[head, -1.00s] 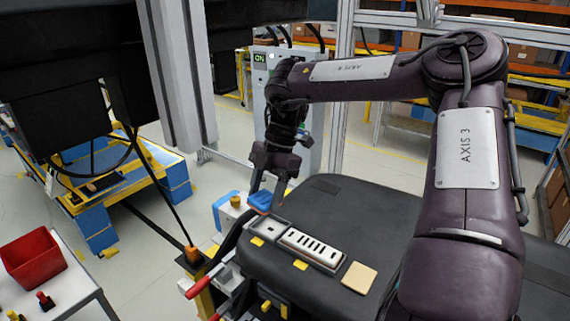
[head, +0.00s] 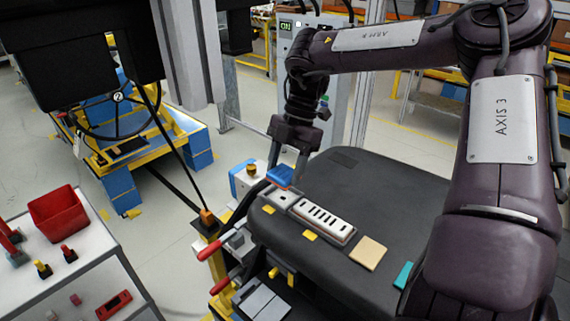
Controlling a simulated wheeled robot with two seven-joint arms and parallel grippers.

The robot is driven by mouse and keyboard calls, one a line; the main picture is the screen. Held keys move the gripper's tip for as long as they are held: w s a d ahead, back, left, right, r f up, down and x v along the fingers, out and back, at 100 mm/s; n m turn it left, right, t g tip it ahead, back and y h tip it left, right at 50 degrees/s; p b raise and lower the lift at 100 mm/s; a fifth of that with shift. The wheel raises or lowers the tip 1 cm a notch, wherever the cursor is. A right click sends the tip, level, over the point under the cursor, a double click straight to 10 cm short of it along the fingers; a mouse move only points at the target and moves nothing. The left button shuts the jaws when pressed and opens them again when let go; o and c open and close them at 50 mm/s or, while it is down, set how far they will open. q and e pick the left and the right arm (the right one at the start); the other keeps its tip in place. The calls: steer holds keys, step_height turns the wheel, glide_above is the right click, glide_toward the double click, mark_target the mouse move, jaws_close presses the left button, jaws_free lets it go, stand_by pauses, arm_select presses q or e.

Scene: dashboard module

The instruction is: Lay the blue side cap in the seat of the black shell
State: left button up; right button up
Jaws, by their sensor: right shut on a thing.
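The black shell (head: 375,200) lies across the middle, with a pale seat plate (head: 280,197) at its left end and a slotted plate (head: 325,218) beside it. The blue side cap (head: 281,175) is between the fingertips of my right gripper (head: 284,167), which comes down from above. The gripper is shut on the cap and holds it at the back edge of the pale seat. I cannot tell whether the cap touches the shell. My left gripper is not in view.
A beige square (head: 368,253) and a teal piece (head: 403,275) lie on the shell. Red-handled clamps (head: 212,249) stand at its left edge. A white cart (head: 75,258) with a red bin (head: 57,213) stands at the left.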

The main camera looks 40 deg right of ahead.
steer(key=shift+w+a+f+b, duration=0.1)
steer(key=shift+f+b, duration=0.3)
steer(key=shift+f, duration=0.5)
steer(key=shift+f+b, duration=0.95)
steer(key=shift+f, duration=0.45)
steer(key=o, duration=1.1)
steer(key=shift+c, duration=0.2)
steer(key=b+v, duration=0.1)
steer(key=v, duration=0.5)
steer(key=shift+d+r, duration=0.25)
steer(key=shift+r, duration=0.1)
steer(key=shift+w+d+r+b, duration=0.15)
steer(key=shift+r+b, duration=0.15)
steer(key=shift+r, duration=0.25)
